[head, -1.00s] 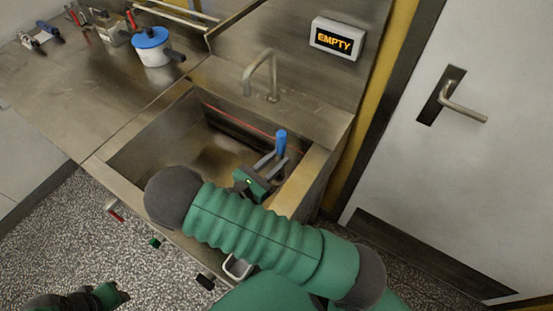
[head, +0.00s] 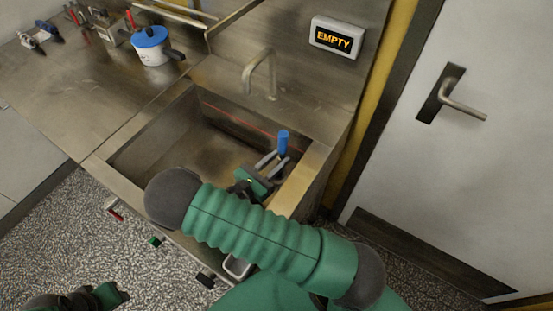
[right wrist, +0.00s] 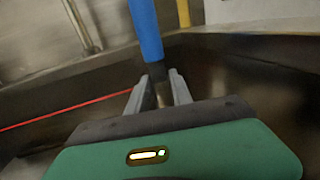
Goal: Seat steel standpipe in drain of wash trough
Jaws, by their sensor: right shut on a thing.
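The standpipe (head: 283,143) shows a blue upper part above my right gripper (head: 271,163), inside the wash trough (head: 193,119) near its right wall. The gripper is shut on the pipe below the blue part. In the right wrist view the blue pipe (right wrist: 147,32) rises between the two grey fingers of the right gripper (right wrist: 158,88), with a darker section between them. The pipe's lower end and the drain are hidden, so I cannot tell whether they meet. My left gripper (head: 112,294) shows small at the lower left; its jaw state is unclear.
A curved tap (head: 262,75) stands behind the trough. A red line (head: 235,117) runs along the trough's back wall. A sign (head: 337,38) reads EMPTY. A blue-lidded pot (head: 151,46) stands on the left counter. A door (head: 470,150) is at right.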

